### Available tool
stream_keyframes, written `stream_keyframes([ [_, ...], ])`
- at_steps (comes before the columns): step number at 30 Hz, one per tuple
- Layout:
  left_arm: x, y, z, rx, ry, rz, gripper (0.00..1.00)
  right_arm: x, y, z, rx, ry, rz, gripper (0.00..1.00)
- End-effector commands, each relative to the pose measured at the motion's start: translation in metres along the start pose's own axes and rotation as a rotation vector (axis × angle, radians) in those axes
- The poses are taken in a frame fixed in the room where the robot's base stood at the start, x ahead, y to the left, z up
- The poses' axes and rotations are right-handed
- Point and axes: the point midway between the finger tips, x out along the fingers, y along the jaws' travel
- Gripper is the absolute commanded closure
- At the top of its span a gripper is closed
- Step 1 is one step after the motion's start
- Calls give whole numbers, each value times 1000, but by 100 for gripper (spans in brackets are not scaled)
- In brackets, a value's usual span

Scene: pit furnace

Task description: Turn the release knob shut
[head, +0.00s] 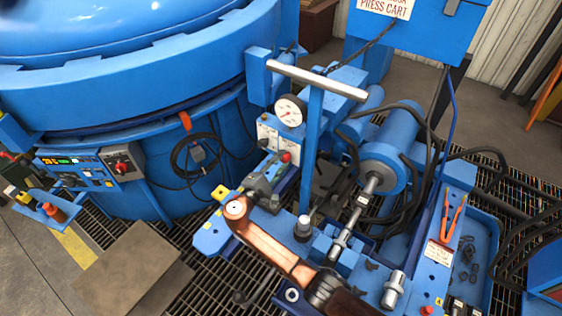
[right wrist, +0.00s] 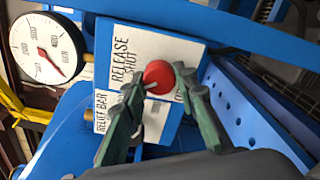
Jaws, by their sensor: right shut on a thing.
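The release knob is a round red knob (right wrist: 158,77) on a white plate lettered RELEASE and SHUT (right wrist: 125,62) in the right wrist view. A pale pointer mark shows on its lower left side. In the head view the red knob (head: 286,157) sits on the press cart's panel below the gauge. My right gripper (right wrist: 161,84) has one green finger on each side of the knob and is shut on it. It also shows in the head view (head: 281,164). The right finger hides part of the plate's lettering. My left gripper is not in view.
A dial gauge (head: 290,112) stands close above the knob, and a blue post with a grey T-bar (head: 316,82) rises just right of it. Black hoses and a blue cylinder (head: 388,158) crowd the right. A big blue furnace vessel (head: 130,95) fills the left.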

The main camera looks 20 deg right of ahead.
Motion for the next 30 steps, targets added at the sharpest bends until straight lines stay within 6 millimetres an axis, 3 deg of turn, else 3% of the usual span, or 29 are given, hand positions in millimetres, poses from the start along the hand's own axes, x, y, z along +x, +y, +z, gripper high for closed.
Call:
stream_keyframes([
  [15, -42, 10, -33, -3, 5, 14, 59, -2, -4, -1, 436, -3, -6, 98],
  [30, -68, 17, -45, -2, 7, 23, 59, -2, -3, 0, 605, -5, -6, 97],
])
